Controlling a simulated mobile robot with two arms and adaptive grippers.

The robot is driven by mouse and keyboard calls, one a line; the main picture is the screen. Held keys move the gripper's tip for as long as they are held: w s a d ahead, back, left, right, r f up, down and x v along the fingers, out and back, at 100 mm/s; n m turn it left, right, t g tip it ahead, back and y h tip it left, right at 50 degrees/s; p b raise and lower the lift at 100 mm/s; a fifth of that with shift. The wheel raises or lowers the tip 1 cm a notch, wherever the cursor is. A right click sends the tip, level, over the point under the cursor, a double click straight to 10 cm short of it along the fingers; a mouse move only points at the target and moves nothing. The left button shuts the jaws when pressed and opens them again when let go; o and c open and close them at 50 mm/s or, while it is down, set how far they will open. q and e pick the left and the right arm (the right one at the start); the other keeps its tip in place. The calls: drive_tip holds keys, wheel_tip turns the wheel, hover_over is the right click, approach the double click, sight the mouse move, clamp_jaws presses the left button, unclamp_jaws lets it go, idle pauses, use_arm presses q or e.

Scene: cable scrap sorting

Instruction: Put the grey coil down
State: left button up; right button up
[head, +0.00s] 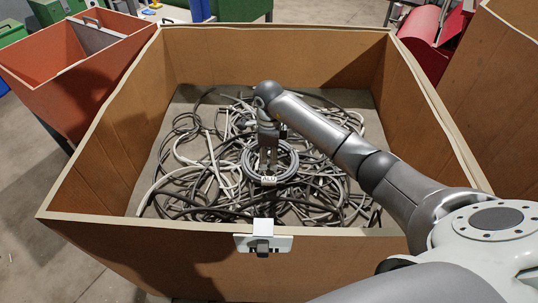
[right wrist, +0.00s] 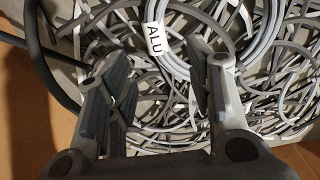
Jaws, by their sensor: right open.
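The grey coil (head: 284,149) lies among the cable scrap inside the large brown crate (head: 100,192), with a white tag marked ALU (head: 268,181) on its near side. In the right wrist view the coil (right wrist: 193,65) shows at the top, beyond the fingertips, with its ALU tag (right wrist: 155,38). Part of the coil is hidden behind the gripper in the head view. My left gripper is not in view.
Loose grey, black and white cables (head: 196,150) cover much of the crate floor. The crate's high walls surround the right arm's reach. An orange bin (head: 58,82) stands at the left, and a white plate with a latch (head: 263,242) sits on the front wall.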

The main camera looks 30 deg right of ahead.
wheel_tip(320, 180, up, 12)
drive_tip(key=b, duration=0.1)
idle(0.5)
